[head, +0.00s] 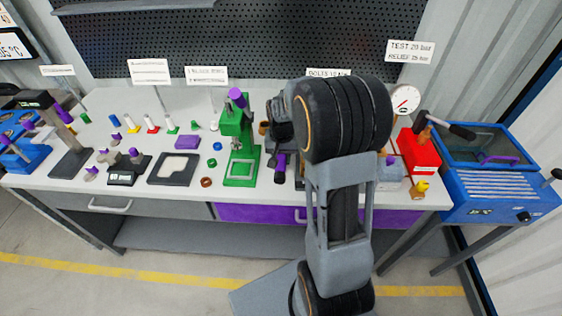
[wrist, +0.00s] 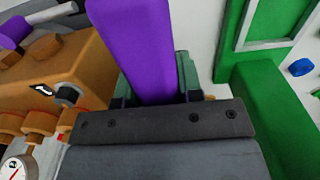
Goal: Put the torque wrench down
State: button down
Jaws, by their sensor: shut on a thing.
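In the wrist view my gripper (wrist: 154,84) is shut on a thick purple bar, which I take to be the handle of the torque wrench (wrist: 135,40). The bar runs up out of the top of the picture, so its far end is hidden. Whether it touches the bench cannot be told. In the head view my arm covers the gripper. A purple piece (head: 280,162) shows just left of the arm, possibly the same handle.
An orange-brown block with brass fittings (wrist: 75,75) is close on the left in the wrist view. The green press (head: 237,140) stands close on the right there. A red unit (head: 420,150) and a blue tank (head: 490,175) are right of my arm. Small parts crowd the bench (head: 110,198).

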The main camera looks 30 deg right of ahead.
jog(key=shift+w+d+f, duration=0.1)
jog(key=shift+w+f, duration=0.25)
jog(key=shift+f, duration=0.05)
jog(key=shift+w+f, duration=0.1)
jog(key=shift+f, duration=1.5)
